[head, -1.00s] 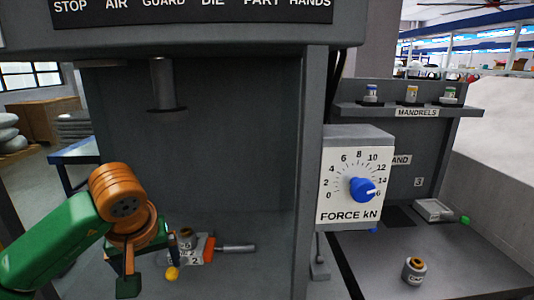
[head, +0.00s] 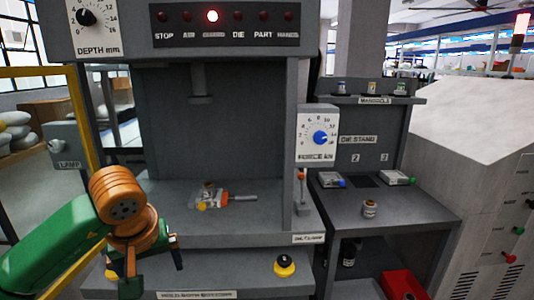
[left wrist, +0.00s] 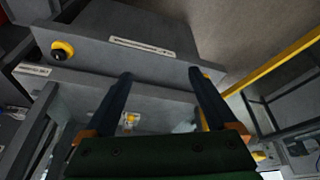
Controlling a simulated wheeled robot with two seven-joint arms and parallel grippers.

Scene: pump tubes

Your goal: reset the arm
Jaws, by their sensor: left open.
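My left gripper (head: 150,262) is at the lower left of the head view, in front of the press and below its bed. Its two fingers are apart with nothing between them. The left wrist view shows both dark fingers (left wrist: 160,100) spread, with the press front beyond them. The die assembly (head: 210,197), with a grey handle to the right and an orange part, lies on the press bed, behind and apart from the gripper. My right gripper is not in view.
The press ram (head: 201,85) hangs above the bed. A yellow-and-black button (head: 285,266) is on the lower front ledge. A yellow post (head: 85,140) stands left. The die stand (head: 410,205) at right bears a small cylinder (head: 370,208). A red bin (head: 403,285) is lower right.

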